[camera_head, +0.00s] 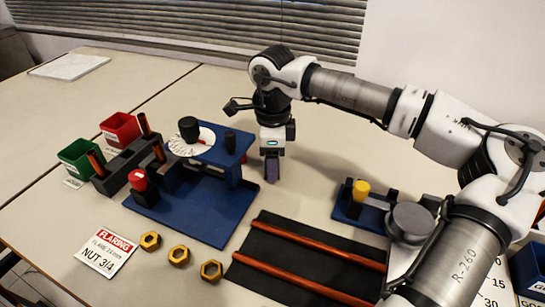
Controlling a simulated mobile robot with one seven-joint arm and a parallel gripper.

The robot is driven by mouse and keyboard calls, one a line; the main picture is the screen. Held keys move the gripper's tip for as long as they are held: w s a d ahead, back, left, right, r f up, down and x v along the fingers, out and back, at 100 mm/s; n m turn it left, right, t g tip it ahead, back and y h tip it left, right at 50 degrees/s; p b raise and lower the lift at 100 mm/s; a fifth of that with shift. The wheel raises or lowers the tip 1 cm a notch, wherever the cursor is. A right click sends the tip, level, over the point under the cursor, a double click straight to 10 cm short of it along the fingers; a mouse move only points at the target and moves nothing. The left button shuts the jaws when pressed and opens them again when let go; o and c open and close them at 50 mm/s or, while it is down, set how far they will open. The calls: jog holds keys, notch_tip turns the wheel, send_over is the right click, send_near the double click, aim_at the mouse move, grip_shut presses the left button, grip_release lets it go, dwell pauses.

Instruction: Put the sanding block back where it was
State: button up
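My gripper (272,178) points down over the table, just right of the blue gauge stand (232,168). A dark purple-grey shape shows at its fingers. I cannot tell whether this is the fingers alone or a block between them, nor whether it touches the table. I cannot make out a sanding block for certain anywhere else in view.
The blue rig base (205,215) carries a white dial and a red knob (138,180). Green (80,160) and red (120,130) bins stand left. Brass nuts (179,255) lie in front. Copper tubes (300,278) lie on a black mat (283,260).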

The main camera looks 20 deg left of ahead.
jog(key=shift+o, duration=1.4)
jog(key=shift+r, duration=0.15)
notch_tip(320, 180, up, 12)
jog(key=p, duration=0.1)
